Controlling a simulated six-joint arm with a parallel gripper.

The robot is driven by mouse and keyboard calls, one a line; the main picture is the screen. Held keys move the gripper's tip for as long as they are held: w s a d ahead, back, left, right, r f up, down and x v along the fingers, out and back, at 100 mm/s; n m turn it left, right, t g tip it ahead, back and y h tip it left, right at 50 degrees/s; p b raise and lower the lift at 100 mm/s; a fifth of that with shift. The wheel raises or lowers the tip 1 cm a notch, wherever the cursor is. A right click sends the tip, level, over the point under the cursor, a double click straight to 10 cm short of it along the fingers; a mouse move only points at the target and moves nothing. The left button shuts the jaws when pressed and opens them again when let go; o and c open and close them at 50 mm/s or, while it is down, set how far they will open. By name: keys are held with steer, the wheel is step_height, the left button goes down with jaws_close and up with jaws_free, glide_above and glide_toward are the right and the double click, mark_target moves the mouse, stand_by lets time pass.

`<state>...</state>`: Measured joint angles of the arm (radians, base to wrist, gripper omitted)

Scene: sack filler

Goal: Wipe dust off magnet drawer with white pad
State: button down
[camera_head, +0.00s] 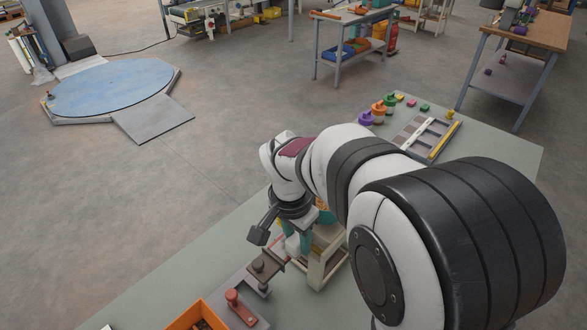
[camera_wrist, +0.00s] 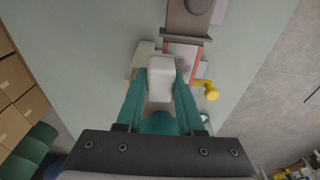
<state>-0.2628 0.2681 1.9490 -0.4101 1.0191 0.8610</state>
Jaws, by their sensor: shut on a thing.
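My gripper (camera_wrist: 160,92) has teal fingers and is shut on the white pad (camera_wrist: 161,76) in the wrist view. In the head view my gripper (camera_head: 303,243) points down at the beige stand on the green table, partly hidden by my arm. What looks like the magnet drawer (camera_wrist: 182,49), a pale plate with a red edge, lies just beyond the pad in the wrist view. The pad overlaps its near part, and I cannot tell whether they touch. Greyish marks that may be dust show beside the pad.
A yellow knob (camera_wrist: 211,90) sticks out right of the pad. A brown-grey block (camera_wrist: 188,20) stands beyond the drawer. In the head view, a red-handled tool (camera_head: 238,303) and an orange bin (camera_head: 197,316) are near the front. The table's left part (camera_head: 190,270) is bare.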

steer(key=shift+w+a+r, duration=0.2)
steer(key=shift+w+a, duration=0.15)
steer(key=shift+w, duration=0.05)
steer(key=shift+w+a+f, duration=0.4)
steer(key=shift+w+a, duration=0.1)
steer(key=shift+a, duration=0.1)
steer(key=shift+s+d, duration=0.55)
steer(key=shift+d, duration=0.1)
steer(key=shift+s+d, duration=0.4)
steer(key=shift+s, duration=0.15)
steer(key=shift+w+a, duration=2.1)
steer(key=shift+a, duration=0.05)
steer(key=shift+s+d, duration=1.95)
steer(key=shift+d, duration=0.05)
steer(key=shift+s+d+r, duration=0.1)
steer(key=shift+r, duration=4.1)
